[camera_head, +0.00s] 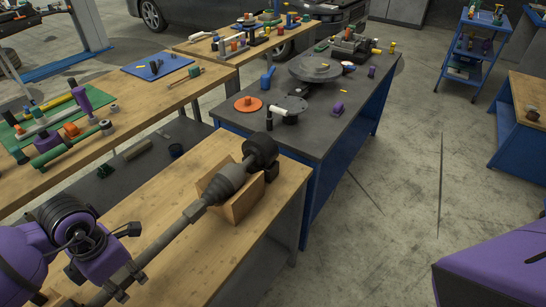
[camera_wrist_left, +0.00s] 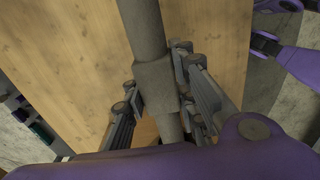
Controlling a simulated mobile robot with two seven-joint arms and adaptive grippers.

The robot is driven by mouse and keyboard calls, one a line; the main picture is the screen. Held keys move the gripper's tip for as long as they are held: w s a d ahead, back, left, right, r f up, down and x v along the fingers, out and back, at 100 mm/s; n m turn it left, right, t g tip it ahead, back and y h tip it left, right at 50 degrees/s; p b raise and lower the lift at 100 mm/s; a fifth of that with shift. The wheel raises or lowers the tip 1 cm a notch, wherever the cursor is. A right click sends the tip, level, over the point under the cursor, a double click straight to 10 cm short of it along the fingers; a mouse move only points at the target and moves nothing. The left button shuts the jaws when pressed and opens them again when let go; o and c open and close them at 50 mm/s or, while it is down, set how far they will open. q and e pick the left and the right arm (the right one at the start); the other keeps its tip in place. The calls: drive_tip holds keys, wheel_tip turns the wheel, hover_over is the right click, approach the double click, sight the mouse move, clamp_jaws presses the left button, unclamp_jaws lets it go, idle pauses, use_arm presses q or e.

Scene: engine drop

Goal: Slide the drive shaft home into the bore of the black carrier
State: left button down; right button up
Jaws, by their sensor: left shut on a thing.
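The grey drive shaft (camera_head: 178,228) runs diagonally from the lower left up to the black carrier (camera_head: 262,149) at the far end of a wooden bench. Its thick ribbed section (camera_head: 224,182) lies over a wooden cradle (camera_head: 240,205). The shaft's far end meets the carrier's near side; the bore and insertion depth are hidden. My left gripper (camera_head: 122,282) is shut on the near part of the shaft. In the left wrist view, its fingers (camera_wrist_left: 158,100) sit on both sides of the shaft's collar (camera_wrist_left: 156,85). A purple part with a dark jointed end (camera_wrist_left: 265,42) may be my right gripper; its jaws are unclear.
A grey-topped blue workbench (camera_head: 330,118) with discs and small parts stands beyond the carrier. A wooden table (camera_head: 125,125) with several coloured parts stands at the left. Bare floor (camera_head: 410,170) lies to the right.

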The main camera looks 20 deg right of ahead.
sight(138, 259)
use_arm(q)
drive_tip(key=shift+w+d+r, duration=0.2)
drive_tip(key=shift+w+d, duration=0.4)
drive_tip(key=shift+d, duration=0.05)
use_arm(e)
drive_tip(key=shift+a+f, duration=0.15)
drive_tip(key=shift+a, duration=0.05)
use_arm(q)
drive_tip(key=shift+w+d, duration=0.45)
drive_tip(key=shift+d, duration=0.2)
use_arm(e)
drive_tip(key=shift+s+d+f, duration=0.25)
drive_tip(key=shift+s, duration=0.1)
use_arm(q)
drive_tip(key=shift+w+d+b, duration=0.35)
drive_tip(key=shift+w+d, duration=0.05)
drive_tip(key=shift+d, duration=0.2)
use_arm(e)
drive_tip(key=shift+s+a+f, duration=0.1)
drive_tip(key=shift+a+f, duration=0.05)
drive_tip(key=shift+a, duration=0.1)
use_arm(q)
drive_tip(key=shift+w+d, duration=0.2)
drive_tip(key=shift+d, duration=0.05)
use_arm(e)
drive_tip(key=shift+s+d+f, duration=0.1)
drive_tip(key=shift+d, duration=0.15)
